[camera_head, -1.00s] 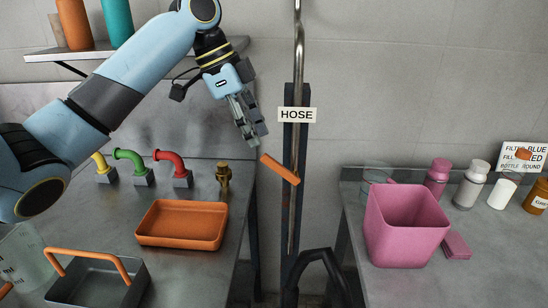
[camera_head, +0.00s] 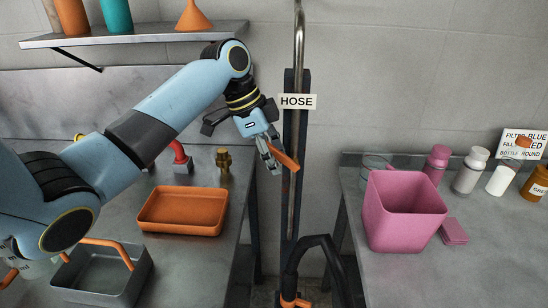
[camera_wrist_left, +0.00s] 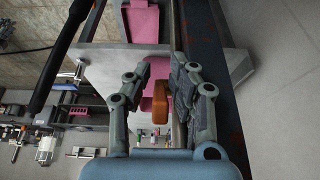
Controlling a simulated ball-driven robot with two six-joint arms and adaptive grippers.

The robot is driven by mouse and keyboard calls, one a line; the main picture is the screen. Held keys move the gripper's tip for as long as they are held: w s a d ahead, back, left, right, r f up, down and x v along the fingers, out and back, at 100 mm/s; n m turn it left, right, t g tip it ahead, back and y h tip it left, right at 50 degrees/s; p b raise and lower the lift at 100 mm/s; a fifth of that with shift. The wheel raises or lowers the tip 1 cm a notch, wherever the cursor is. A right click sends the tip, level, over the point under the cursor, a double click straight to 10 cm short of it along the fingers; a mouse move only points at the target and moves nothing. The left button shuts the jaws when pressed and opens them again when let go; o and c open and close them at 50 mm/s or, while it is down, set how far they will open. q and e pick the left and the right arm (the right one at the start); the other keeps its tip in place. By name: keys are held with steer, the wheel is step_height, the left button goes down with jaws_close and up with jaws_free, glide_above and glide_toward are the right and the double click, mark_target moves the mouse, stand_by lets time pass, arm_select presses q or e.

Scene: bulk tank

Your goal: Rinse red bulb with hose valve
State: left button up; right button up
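My left gripper (camera_head: 274,163) is beside the orange valve lever (camera_head: 285,158) on the hose post, below the HOSE label (camera_head: 298,101). In the left wrist view, its two fingers (camera_wrist_left: 163,75) are apart, with the lever (camera_wrist_left: 160,104) showing between them. I cannot tell whether either finger touches it. The steel hose pipe (camera_head: 299,45) runs up the post. A black hose (camera_head: 322,243) curves at the lower middle, with an orange end (camera_head: 293,300) at the bottom edge. I cannot pick out a red bulb in either view. My right gripper is out of view.
An orange tray (camera_head: 181,229) and a grey orange-handled carrier (camera_head: 98,296) are on the left bench. A pink bin (camera_head: 402,222) and several bottles stand on the right bench. An orange funnel (camera_head: 194,18) is on the shelf. My left arm hides part of the left bench.

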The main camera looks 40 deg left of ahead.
arm_select(q)
jaws_close()
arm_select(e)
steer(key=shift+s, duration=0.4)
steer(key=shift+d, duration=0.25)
